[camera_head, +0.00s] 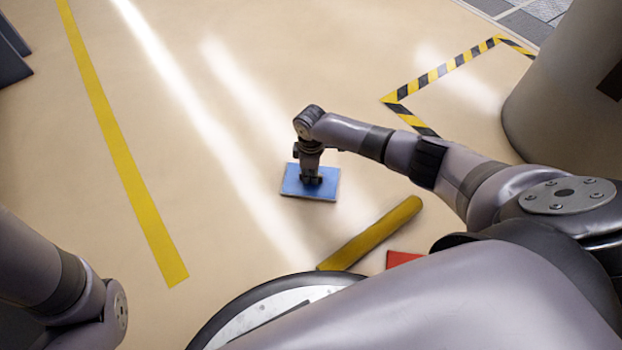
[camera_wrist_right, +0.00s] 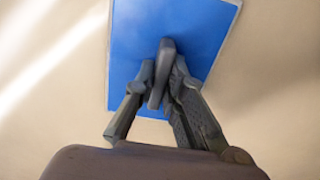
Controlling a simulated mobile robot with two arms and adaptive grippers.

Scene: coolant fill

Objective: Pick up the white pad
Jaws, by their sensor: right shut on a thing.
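The pad (camera_head: 326,191) is a flat rectangle with a blue upper face and a thin pale edge; its underside is hidden. In the wrist view the blue face (camera_wrist_right: 200,28) lies beyond the fingers, with a dark upright grip piece (camera_wrist_right: 166,52) on it. My right gripper (camera_head: 311,180) points down over the pad's middle. Its fingers (camera_wrist_right: 160,85) are shut on the grip piece from both sides. I cannot tell whether the pad touches the floor. My left gripper is out of view; only part of the left arm shows at lower left.
A yellow bar (camera_head: 371,234) lies near the right arm, with a red piece (camera_head: 402,259) beside it. A yellow floor stripe (camera_head: 121,146) runs at left. Black-and-yellow tape (camera_head: 455,63) marks the floor at upper right. Floor left of and beyond the pad is clear.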

